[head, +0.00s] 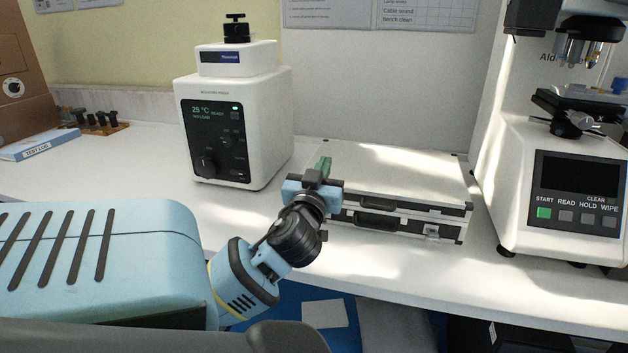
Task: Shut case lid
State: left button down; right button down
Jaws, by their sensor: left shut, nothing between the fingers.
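The case (400,222) lies on the white bench, with silver panels, black edges and dark handles at its front. Its lid (400,172) is down over the base, lying flat or nearly so; I cannot tell whether a thin gap is left along the front. A metal latch (432,232) shows at the front right. My left gripper (324,165) is shut and empty, its green fingers at the lid's left front corner. I cannot tell whether they touch the lid. My wrist hides the case's front left corner. My right gripper is out of view.
A white mixing-press-like machine (235,130) with a lit screen stands left of the case. A hardness tester (560,190) stands close on the right. A blue-white book (42,145) and a wooden rack (100,128) lie far left. Bare bench (140,165) is free at left.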

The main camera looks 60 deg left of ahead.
pick_arm(q)
jog(key=v, duration=0.6)
jog(key=shift+f+b, duration=0.35)
jog(key=shift+f, duration=0.1)
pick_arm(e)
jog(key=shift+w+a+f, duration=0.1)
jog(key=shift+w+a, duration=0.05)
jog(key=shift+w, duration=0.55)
pick_arm(q)
jog(key=shift+s, duration=0.1)
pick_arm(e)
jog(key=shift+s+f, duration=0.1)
pick_arm(q)
jog(key=shift+d, duration=0.1)
